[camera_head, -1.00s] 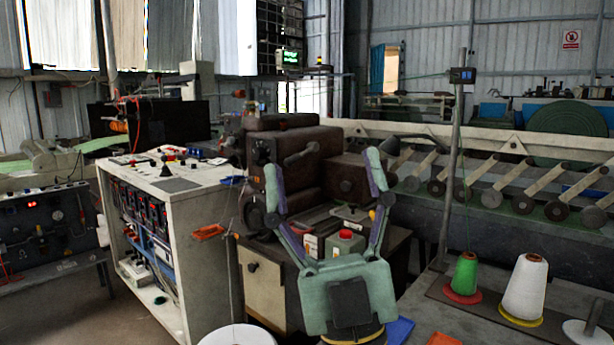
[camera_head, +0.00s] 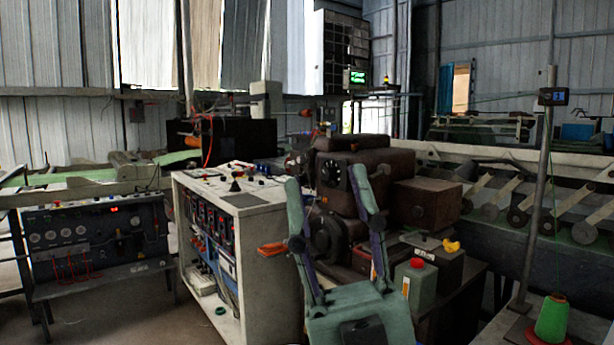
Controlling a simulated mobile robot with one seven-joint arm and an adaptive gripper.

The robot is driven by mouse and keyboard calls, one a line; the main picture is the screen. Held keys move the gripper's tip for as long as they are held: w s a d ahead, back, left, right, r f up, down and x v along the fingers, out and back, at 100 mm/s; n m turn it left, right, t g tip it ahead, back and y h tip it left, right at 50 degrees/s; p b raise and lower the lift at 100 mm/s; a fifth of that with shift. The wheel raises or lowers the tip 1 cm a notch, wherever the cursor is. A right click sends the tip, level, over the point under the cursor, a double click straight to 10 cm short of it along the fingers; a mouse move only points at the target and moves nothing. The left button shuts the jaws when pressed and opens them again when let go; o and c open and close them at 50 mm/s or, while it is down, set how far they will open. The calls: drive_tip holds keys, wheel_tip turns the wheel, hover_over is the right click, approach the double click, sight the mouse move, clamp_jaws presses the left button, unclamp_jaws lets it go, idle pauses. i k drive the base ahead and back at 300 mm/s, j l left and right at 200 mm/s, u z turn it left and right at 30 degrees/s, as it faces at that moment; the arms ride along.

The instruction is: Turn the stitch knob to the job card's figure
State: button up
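My gripper (camera_head: 327,184) is open and empty, its two green and purple fingers pointing up and spread apart. Behind it stands a dark brown machine head (camera_head: 372,160). A black round dial (camera_head: 333,173) with pale marks sits on the machine's left face. It shows between my fingertips, and I cannot tell whether it is the stitch knob. Its setting is too small to read. My fingers hide part of the machine's lower front. I cannot make out a job card. A small green-lit display (camera_head: 355,77) hangs at the back, its text unreadable.
A grey-green box with a red button (camera_head: 417,264) is close on the right. A pole (camera_head: 538,200) and a green thread cone (camera_head: 552,320) stand farther right.

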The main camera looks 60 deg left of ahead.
sight(328, 174)
drive_tip(key=u, duration=1.75)
